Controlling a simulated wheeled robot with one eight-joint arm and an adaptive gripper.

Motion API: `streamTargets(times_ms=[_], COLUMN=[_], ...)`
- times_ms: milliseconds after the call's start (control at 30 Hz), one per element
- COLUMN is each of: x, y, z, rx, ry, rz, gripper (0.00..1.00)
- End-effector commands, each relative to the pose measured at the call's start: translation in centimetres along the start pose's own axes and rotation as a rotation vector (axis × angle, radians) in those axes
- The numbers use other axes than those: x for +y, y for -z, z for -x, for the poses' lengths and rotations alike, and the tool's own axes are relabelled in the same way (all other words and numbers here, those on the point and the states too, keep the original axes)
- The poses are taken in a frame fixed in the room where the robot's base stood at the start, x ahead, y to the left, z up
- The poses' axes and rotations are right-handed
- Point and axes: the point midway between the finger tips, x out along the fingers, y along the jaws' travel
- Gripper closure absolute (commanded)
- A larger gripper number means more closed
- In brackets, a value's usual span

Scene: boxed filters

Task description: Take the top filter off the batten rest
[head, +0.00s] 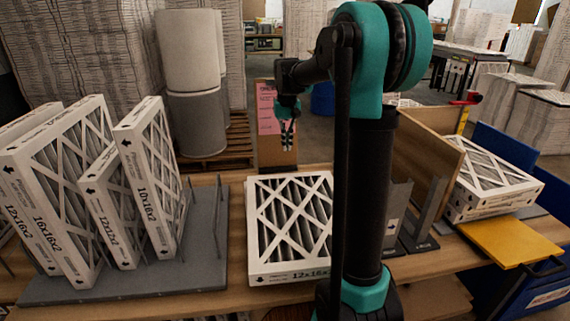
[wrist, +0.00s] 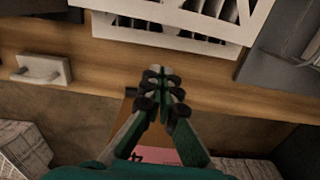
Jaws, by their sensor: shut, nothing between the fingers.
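A white-framed filter (head: 290,225) marked 12x16x2 lies flat on the table's middle, its right side hidden by my arm. In the wrist view its white frame (wrist: 170,10) crosses the top, with a second white edge below it; it looks like a stack of two. I cannot make out a batten rest under it. Another flat stack of filters (head: 490,180) lies at the right. My gripper (head: 287,138) hangs beyond the table's far edge, apart from the filters, fingers pointing down. In the wrist view the fingertips (wrist: 160,82) are together and empty.
Upright filters (head: 150,190) stand in a grey rack (head: 205,245) at the left. A brown panel (head: 430,150) and grey brackets (head: 415,225) stand right of my arm. A yellow board (head: 510,241) lies at the right end. A pink sign (head: 268,112) stands behind the table.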

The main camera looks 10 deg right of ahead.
Motion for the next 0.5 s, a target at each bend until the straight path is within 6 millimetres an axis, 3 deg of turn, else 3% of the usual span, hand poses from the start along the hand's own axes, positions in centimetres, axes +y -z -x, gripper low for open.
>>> streamTargets(times_ms=[267, 500], x=[0.0, 0.0], y=[0.0, 0.1], z=[-2.0, -6.7], rx=[0.0, 0.0], ry=[0.0, 0.0], rz=[0.0, 0.0], gripper=[1.0, 1.0])
